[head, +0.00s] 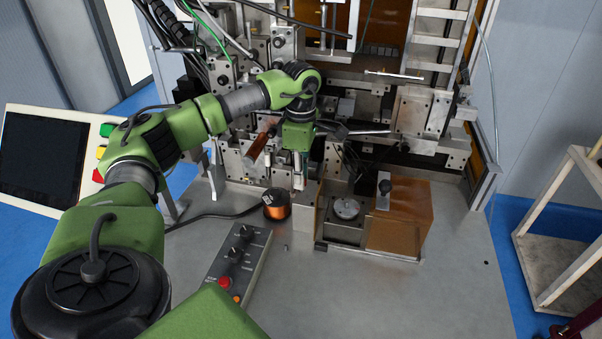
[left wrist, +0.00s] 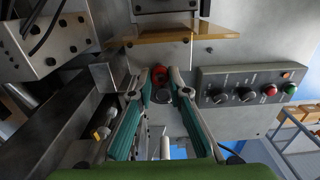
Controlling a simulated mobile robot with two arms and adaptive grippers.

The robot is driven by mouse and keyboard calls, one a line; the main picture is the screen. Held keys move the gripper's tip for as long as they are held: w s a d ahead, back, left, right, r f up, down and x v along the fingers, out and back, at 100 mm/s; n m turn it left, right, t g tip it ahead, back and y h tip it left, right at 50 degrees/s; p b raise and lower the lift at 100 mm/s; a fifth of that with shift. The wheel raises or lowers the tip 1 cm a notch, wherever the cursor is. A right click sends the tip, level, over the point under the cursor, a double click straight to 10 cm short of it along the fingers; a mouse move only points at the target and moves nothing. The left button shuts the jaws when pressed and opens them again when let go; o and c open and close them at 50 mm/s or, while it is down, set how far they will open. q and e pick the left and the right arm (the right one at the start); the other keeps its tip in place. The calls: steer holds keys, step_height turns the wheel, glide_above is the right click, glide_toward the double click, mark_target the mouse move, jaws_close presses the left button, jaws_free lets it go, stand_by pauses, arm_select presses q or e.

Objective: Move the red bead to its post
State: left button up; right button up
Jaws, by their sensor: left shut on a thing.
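The red bead (left wrist: 159,71) shows in the left wrist view between the tips of my left gripper (left wrist: 161,82), which is shut on it. A dark round part sits just below the bead between the fingers. In the head view my left gripper (head: 299,178) points down in front of the machine, left of the amber-covered box. The bead cannot be made out in the head view. A pale upright cylinder (left wrist: 165,147) shows between the finger bases in the left wrist view; I cannot tell whether it is the post. My right gripper is not in view.
A copper wire spool (head: 276,206) stands left of the amber-covered box (head: 401,217). A control box (head: 238,262) with knobs lies in front. Machine blocks crowd the left arm from behind. The metal table (head: 400,295) is clear at front right.

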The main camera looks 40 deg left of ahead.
arm_select(q)
steer(key=shift+f, duration=0.35)
steer(key=shift+f+b, duration=0.7)
steer(key=shift+f, duration=0.05)
steer(key=o, duration=0.8)
steer(key=shift+c, duration=0.2)
step_height(320, 180, up, 12)
steer(key=shift+s, duration=0.1)
